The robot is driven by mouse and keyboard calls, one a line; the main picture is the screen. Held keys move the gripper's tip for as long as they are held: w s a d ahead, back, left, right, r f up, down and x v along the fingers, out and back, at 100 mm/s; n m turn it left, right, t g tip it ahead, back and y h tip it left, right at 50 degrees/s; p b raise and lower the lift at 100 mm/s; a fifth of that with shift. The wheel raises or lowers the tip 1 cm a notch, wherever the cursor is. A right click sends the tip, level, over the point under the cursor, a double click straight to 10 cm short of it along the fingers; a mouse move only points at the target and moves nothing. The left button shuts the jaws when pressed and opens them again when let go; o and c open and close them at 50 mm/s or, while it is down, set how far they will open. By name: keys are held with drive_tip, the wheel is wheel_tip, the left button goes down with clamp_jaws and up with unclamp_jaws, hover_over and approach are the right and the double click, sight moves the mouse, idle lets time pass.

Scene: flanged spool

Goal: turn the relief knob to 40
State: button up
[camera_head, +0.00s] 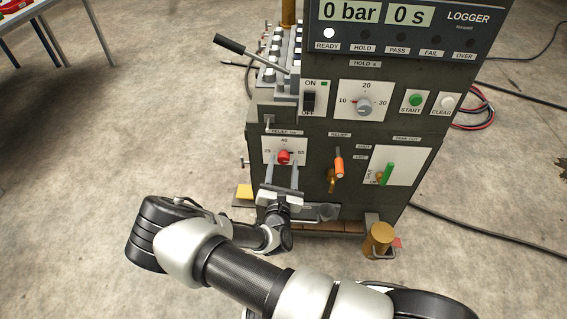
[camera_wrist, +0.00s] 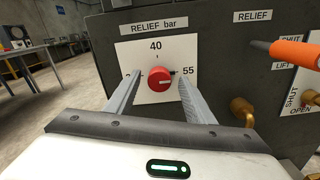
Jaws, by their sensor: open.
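The red relief knob (camera_wrist: 159,78) is on a white dial plate (camera_wrist: 186,50) labelled RELIEF bar. The plate reads 40 at the top and 55 at the right; the left number is mostly hidden by a finger. A pale mark on the knob's face appears to point right, toward 55. My gripper (camera_wrist: 160,84) is open, with one finger on each side of the knob and gaps visible between. In the head view the knob (camera_head: 284,157) sits just beyond the fingertips of my gripper (camera_head: 284,166). Whether the fingertips reach past its face is unclear.
An orange-handled relief lever (camera_head: 339,163) sticks out to the right, with a green handle (camera_head: 387,173) beyond it. The hold dial (camera_head: 364,105) and ON/OFF switch (camera_head: 309,101) are above. The logger reads 0 bar and 0 s. A brass cylinder (camera_head: 379,238) stands at lower right.

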drive_tip(key=shift+w, duration=1)
drive_tip(key=c, duration=1.1)
drive_tip(key=shift+o, duration=0.2)
